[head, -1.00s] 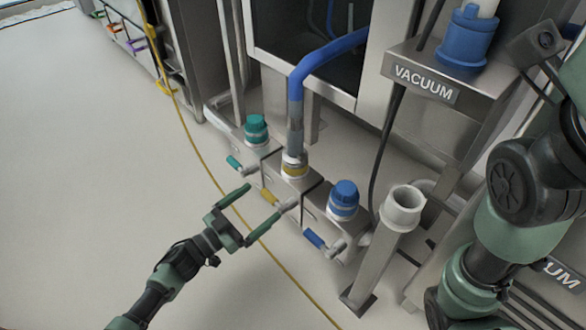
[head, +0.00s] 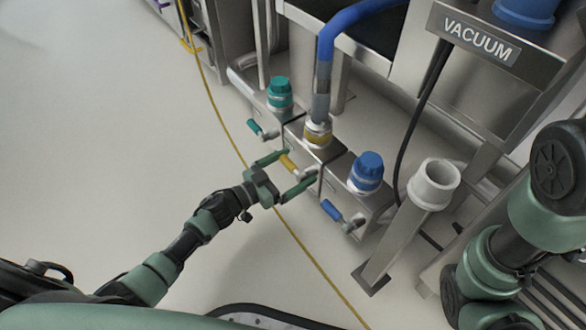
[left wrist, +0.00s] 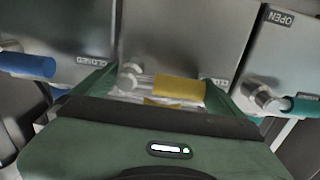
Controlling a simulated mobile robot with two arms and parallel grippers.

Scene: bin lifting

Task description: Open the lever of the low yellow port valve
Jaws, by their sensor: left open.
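My left gripper (head: 301,166) is open, with one finger on each side of the lever. In the left wrist view the yellow lever (left wrist: 180,88) lies sideways between the spread fingers, and its metal pivot is to its left. The palm hides the lower part of the lever area. I cannot tell whether a finger touches it. My right gripper is out of view.
The teal lever (head: 262,130) and blue lever (head: 332,210) flank the yellow one closely. A yellow cable (head: 225,128) crosses the floor. Open floor lies left.

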